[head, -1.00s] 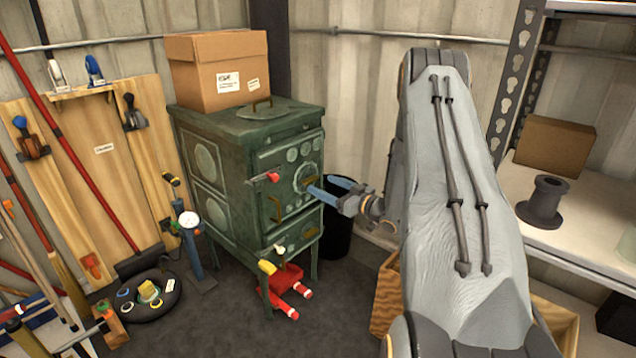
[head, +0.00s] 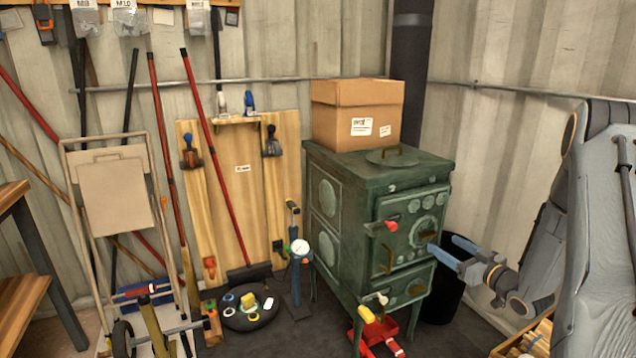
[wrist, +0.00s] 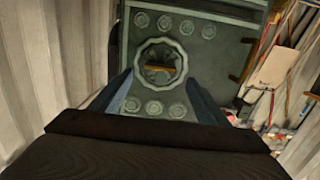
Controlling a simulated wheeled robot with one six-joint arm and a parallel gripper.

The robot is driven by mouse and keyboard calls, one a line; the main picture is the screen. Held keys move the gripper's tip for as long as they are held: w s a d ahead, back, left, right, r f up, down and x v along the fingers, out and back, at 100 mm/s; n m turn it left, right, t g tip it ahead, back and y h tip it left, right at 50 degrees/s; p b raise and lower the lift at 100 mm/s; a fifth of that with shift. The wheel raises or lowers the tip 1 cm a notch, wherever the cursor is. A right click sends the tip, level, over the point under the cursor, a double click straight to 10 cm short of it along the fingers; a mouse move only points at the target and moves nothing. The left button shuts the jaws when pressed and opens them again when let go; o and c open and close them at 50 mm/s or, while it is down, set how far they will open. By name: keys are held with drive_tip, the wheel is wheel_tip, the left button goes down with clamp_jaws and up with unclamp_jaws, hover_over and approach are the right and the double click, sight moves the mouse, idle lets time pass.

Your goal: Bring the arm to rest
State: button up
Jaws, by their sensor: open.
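My gripper (head: 445,257) is at the right in the head view, with two blue-grey fingers pointing at the green stove (head: 345,215). The fingers are open and look empty. They are in front of the stove's right side; I cannot tell whether they touch it. In the wrist view my gripper (wrist: 160,88) has its fingers spread on either side of the stove's round dial (wrist: 162,62), with nothing between them. My grey arm fills the right edge of the head view.
A cardboard box (head: 357,118) sits on the stove. A black bin (head: 447,285) stands behind my gripper. Red-handled tools (head: 378,335) are under the stove. A folding hand truck (head: 118,200) and wooden boards (head: 285,170) lean at the left wall.

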drive_tip(key=s+a+r+m+g+h, duration=0.25)
drive_tip(key=a+r+g+h, duration=0.35)
drive_tip(key=a, duration=0.5)
drive_tip(key=s+a+g, duration=0.2)
drive_tip(key=s+a, duration=0.3)
drive_tip(key=s, duration=0.3)
drive_tip(key=s+a+r+m+g, duration=0.1)
drive_tip(key=s+a+g, duration=0.25)
drive_tip(key=s, duration=0.45)
drive_tip(key=s+a+g, duration=0.2)
drive_tip(key=s+a, duration=0.4)
drive_tip(key=s, duration=0.3)
drive_tip(key=s+a+r+n+g+y, duration=0.1)
drive_tip(key=s+a+r+n+g, duration=0.2)
drive_tip(key=s+a+r, duration=0.8)
drive_tip(key=s+d+r+m+p, duration=0.1)
drive_tip(key=d+r+m+p, duration=0.2)
drive_tip(key=d+r+p, duration=0.5)
drive_tip(key=shift+d+p, duration=1.2)
drive_tip(key=shift+p, duration=4.35)
drive_tip(key=shift+f, duration=0.1)
